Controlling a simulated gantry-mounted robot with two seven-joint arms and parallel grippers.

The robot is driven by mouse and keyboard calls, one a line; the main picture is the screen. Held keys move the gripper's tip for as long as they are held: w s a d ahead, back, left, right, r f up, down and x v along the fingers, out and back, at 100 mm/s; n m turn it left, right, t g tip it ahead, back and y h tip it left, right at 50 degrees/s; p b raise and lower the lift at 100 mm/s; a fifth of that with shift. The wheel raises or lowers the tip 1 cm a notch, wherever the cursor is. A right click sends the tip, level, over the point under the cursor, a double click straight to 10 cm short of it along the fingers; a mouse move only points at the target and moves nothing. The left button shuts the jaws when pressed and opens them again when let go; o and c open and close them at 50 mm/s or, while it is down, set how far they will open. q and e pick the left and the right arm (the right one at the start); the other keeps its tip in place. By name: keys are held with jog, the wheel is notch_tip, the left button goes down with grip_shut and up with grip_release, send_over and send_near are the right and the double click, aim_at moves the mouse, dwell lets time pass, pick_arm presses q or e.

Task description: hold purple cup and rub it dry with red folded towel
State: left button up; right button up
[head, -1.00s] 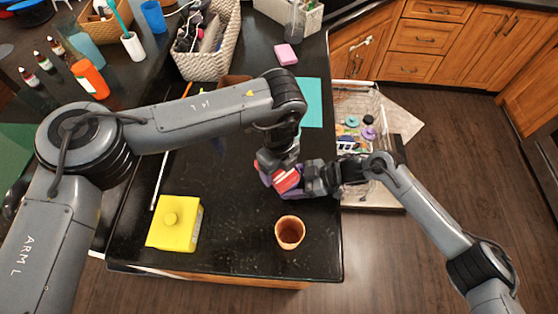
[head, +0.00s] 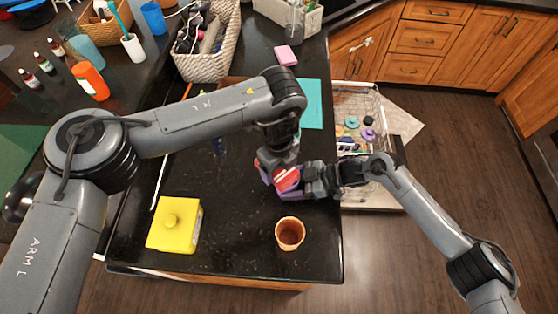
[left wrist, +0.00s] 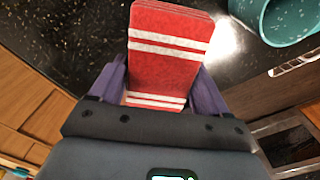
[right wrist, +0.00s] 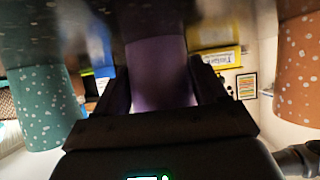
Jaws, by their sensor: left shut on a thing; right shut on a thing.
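The red folded towel (head: 287,179), with white stripes, is in my left gripper (head: 280,174), which is shut on it. The towel fills the middle of the left wrist view (left wrist: 170,55), with purple-grey parts on both sides. The purple cup (head: 292,194) is in my right gripper (head: 301,187), which is shut on it. The cup shows between dark fingers in the right wrist view (right wrist: 160,70). In the head view, towel and cup are close together above the dark counter; whether they touch is unclear. Much of the cup is hidden by the towel and grippers.
An orange cup (head: 290,233) stands near the counter's front edge. A yellow box-like container (head: 174,226) stands front left. A teal cup (left wrist: 285,15) is at the left wrist view's upper right. A wire rack (head: 357,100) is right of the counter. Dark counter between is free.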

pick_arm(q)
jog(key=shift+s, duration=0.75)
pick_arm(e)
jog(key=shift+w, duration=0.1)
pick_arm(q)
jog(key=shift+s+r, duration=0.1)
jog(key=shift+r, duration=3.95)
pick_arm(e)
jog(key=o, duration=1.2)
